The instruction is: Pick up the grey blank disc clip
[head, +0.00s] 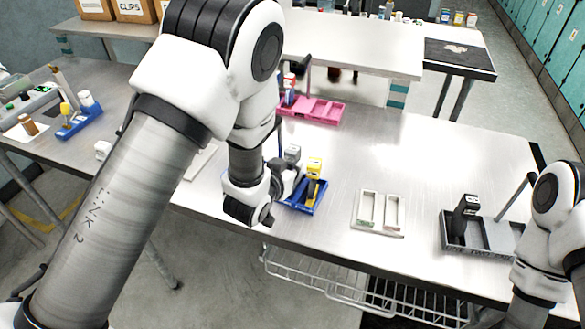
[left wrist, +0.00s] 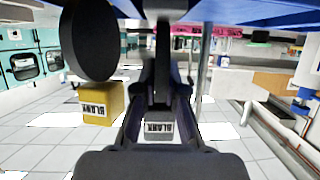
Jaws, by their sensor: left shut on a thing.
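The grey blank disc clip (left wrist: 159,129) shows in the left wrist view as a grey block with a BLANK label, between my left gripper's fingers (left wrist: 157,100). In the head view its grey top (head: 292,153) stands at the left end of a blue tray (head: 303,205). My left gripper (head: 286,177) is shut on the clip at that end of the tray. The clip's lower part is hidden by the gripper. A yellow clip (head: 314,167) stands beside it in the tray; its yellow block with a BLANK label shows in the left wrist view (left wrist: 99,103). My right gripper is not in view.
A white two-slot tray (head: 379,213) lies right of the blue tray. A grey tray with a black clip (head: 464,214) is further right. A pink tray (head: 318,111) stands behind. The table (head: 420,150) is clear between them.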

